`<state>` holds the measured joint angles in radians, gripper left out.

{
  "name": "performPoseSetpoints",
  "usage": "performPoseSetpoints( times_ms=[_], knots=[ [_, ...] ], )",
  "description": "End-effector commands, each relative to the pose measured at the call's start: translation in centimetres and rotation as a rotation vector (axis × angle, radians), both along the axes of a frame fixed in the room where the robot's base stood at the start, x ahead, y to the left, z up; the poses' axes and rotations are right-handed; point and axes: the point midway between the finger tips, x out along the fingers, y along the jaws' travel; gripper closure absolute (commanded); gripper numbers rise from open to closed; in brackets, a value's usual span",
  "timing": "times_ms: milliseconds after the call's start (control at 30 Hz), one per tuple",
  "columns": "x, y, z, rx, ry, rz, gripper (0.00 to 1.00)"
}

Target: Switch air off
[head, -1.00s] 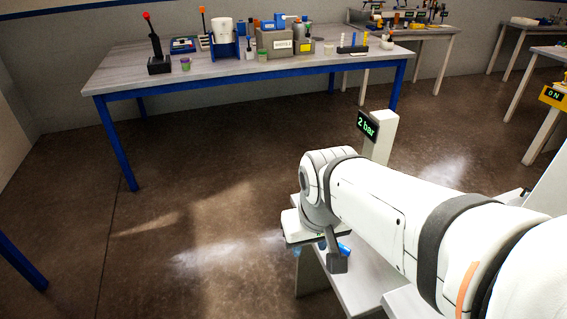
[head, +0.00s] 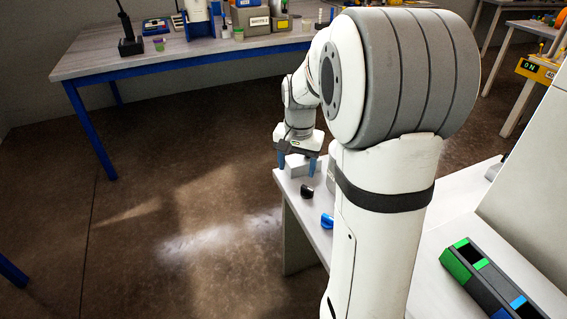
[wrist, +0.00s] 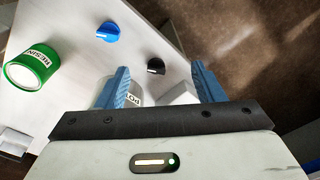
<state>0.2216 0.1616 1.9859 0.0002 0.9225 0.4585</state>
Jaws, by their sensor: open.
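A black knob (head: 307,191) with a white mark and a blue knob (head: 327,221) with a white mark sit on the pale bench's left part. In the wrist view, the black knob (wrist: 155,66) lies beyond the space between my fingertips, and the blue knob (wrist: 108,32) is farther up and left. No air label is readable, so I cannot tell which knob is for air. My gripper (head: 296,164) is open, with blue fingers, near the bench's far corner. Nothing is seen held between the fingers (wrist: 160,68) in the wrist view.
A pale block (wrist: 180,94) and a pot (wrist: 106,94), partly behind the left finger, are close to my fingers. A green resin can (wrist: 30,68) stands at left. A green-and-dark rack (head: 478,270) is at lower right. A cluttered table (head: 180,62) stands behind.

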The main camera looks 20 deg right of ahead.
Motion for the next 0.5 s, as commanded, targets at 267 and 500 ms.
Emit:
performPoseSetpoints(
  times_ms=[267, 500],
  knots=[
    [5.7, -5.5, -7.2, 0.022, 0.054, -0.256, 0.38],
    [7.0, -7.1, -9.6, 0.027, 0.068, -0.329, 0.38]
  ],
)
